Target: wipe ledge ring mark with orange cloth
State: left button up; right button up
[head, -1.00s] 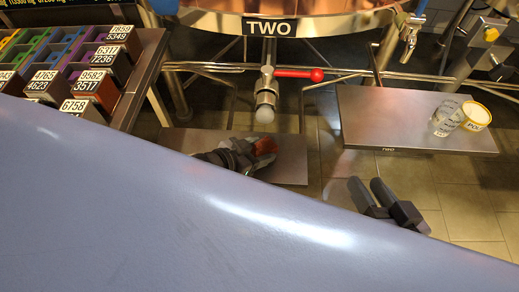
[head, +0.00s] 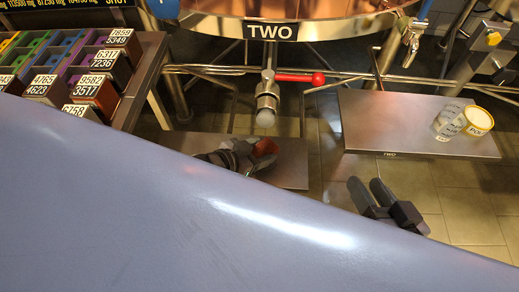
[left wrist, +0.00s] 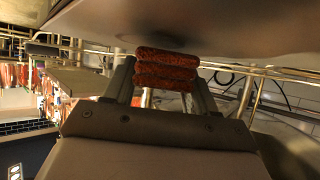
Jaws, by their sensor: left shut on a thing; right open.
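The orange cloth (head: 265,146) is a folded, rusty-orange pad in my left gripper (head: 250,157), at the left steel ledge (head: 290,170) below the copper vessel. In the left wrist view the cloth (left wrist: 167,68) is pinched between the two fingers, close to a grey metal surface with a dark patch above it. I cannot tell whether it touches that surface. No ring mark can be made out on the visible part of the ledge. My right gripper (head: 370,193) is open and empty, in front of the right steel ledge (head: 385,125).
The right ledge holds a tape-like yellow and white roll (head: 479,121) and a clear labelled cup (head: 450,118). A valve with a red handle (head: 300,78) hangs above the left ledge. A rack of numbered blocks (head: 75,75) stands at the left. Much of the lower head view is blocked.

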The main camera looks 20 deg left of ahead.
pick_arm(q)
jog(key=shift+f, duration=0.45)
